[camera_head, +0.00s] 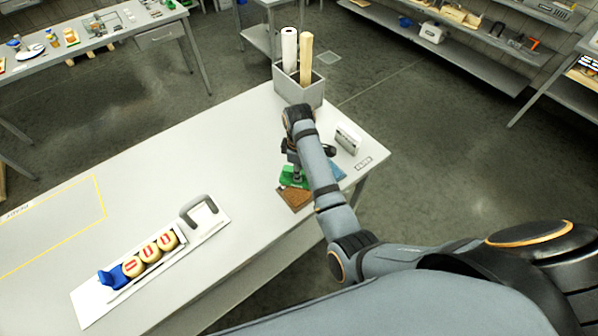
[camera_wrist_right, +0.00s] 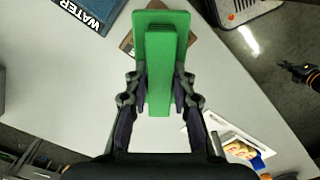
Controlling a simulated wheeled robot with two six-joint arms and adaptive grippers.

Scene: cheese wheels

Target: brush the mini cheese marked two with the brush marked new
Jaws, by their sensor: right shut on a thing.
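My right gripper (camera_wrist_right: 160,95) is shut on a green block-like thing (camera_wrist_right: 163,50), perhaps a brush; no marking on it can be read. In the head view the right gripper (camera_head: 295,168) is low over the table's right end, with the green thing (camera_head: 287,179) under it, beside a brown mat (camera_head: 294,199). Three small pale cheeses with red marks, a near one (camera_head: 133,266), a middle one (camera_head: 150,252) and a far one (camera_head: 168,241), stand in a row on a white tray (camera_head: 92,306). Which is marked two cannot be told. My left gripper is out of view.
A blue piece (camera_head: 108,279) and a grey handle (camera_head: 197,205) flank the cheeses. A blue mat (camera_head: 338,172) reads WATER in the wrist view (camera_wrist_right: 86,13). A white box (camera_head: 348,139) and a grey bin with rolls (camera_head: 299,91) stand nearby. The table's middle is clear.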

